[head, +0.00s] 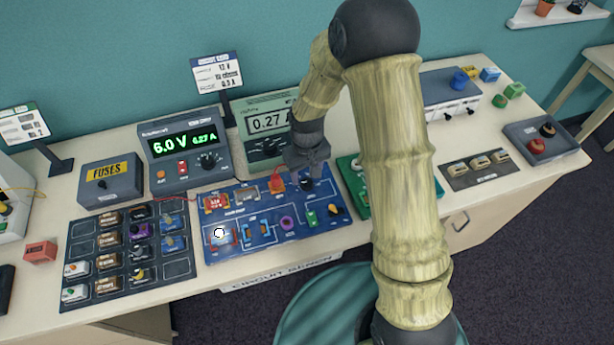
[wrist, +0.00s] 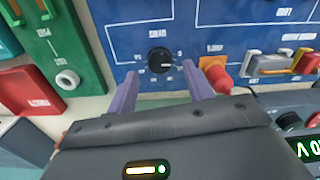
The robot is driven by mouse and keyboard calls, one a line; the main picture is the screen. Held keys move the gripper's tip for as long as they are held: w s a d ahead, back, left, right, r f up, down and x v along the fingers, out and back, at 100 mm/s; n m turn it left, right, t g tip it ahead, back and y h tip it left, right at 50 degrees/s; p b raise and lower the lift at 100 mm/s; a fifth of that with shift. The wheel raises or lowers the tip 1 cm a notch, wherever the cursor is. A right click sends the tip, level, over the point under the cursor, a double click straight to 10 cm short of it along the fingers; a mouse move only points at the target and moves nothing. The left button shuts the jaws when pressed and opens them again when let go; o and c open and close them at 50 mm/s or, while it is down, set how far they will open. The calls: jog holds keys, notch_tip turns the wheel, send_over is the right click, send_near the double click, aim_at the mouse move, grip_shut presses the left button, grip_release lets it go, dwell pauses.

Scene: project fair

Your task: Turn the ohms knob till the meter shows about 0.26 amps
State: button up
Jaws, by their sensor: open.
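The black ohms knob (wrist: 160,60) is on the blue circuit board in the wrist view, with small markings around it. In the wrist view my gripper (wrist: 163,82) is open, with one purple finger on each side just below the knob in the picture. I cannot tell whether either finger touches it. The green meter (head: 268,122) behind the board reads 0.27.
The power supply (head: 184,148) shows a green voltage reading and 0.27 A. A red plug (wrist: 218,78) stands close beside the right finger in the wrist view. A green board (head: 354,188) lies right of the blue board (head: 277,243). A dark parts tray (head: 88,222) lies left.

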aim_at(307, 182)
jog(key=shift+f, duration=1.6)
jog(key=shift+c, duration=0.4)
jog(key=c, duration=0.9)
jog(key=shift+m, duration=0.6)
jog(key=o, duration=1)
jog(key=shift+r, duration=0.1)
